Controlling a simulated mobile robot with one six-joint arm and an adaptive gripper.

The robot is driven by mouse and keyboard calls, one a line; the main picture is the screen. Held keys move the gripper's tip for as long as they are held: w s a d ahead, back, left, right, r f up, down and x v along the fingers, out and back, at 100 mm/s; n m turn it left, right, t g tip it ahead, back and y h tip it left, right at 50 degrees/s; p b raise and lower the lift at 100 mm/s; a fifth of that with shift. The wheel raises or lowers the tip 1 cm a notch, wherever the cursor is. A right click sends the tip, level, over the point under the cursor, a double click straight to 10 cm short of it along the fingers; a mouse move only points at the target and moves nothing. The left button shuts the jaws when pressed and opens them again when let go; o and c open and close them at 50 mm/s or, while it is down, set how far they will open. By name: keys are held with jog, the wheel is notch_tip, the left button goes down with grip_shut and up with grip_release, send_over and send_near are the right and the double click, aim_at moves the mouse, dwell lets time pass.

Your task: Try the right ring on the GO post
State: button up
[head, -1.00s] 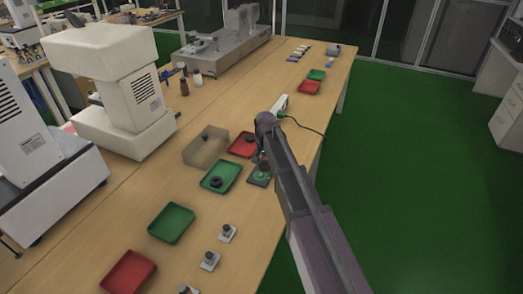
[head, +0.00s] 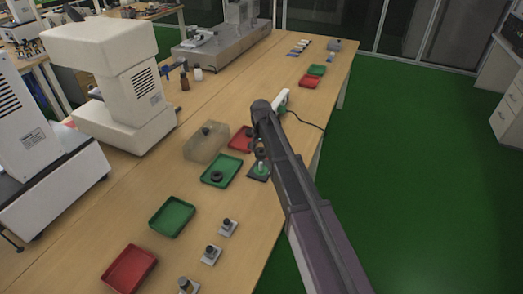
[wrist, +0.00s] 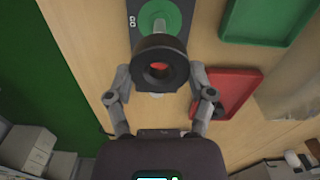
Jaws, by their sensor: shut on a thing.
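My gripper (wrist: 163,76) is shut on a dark ring (wrist: 158,50), whose hole faces the wrist camera and shows red inside. The GO post (wrist: 158,25) is a pale peg on a green disc and dark base, just beyond the ring in the wrist view. In the head view the post (head: 261,167) stands upright near the table's front edge, with the held ring (head: 262,153) by its top. The ring looks apart from the post, but their exact alignment is hard to tell. Another dark ring (head: 216,176) lies in the green tray (head: 207,183).
A red tray (head: 236,146) is behind the post, partly hidden by my arm. A clear box (head: 203,150) stands beside it. Another green tray (head: 172,217), a red tray (head: 129,268) and several small gauge-like pieces (head: 228,228) are nearer. A white device with a cable (head: 284,97) lies beyond my arm.

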aim_at(261, 163)
jog(key=shift+f+b, duration=1.25)
jog(key=shift+f, duration=0.2)
jog(key=shift+f+b, duration=2.4)
jog(key=shift+r, duration=0.2)
dwell(0.5)
jog(key=shift+r+p, duration=3.1)
jog(key=shift+p, duration=0.25)
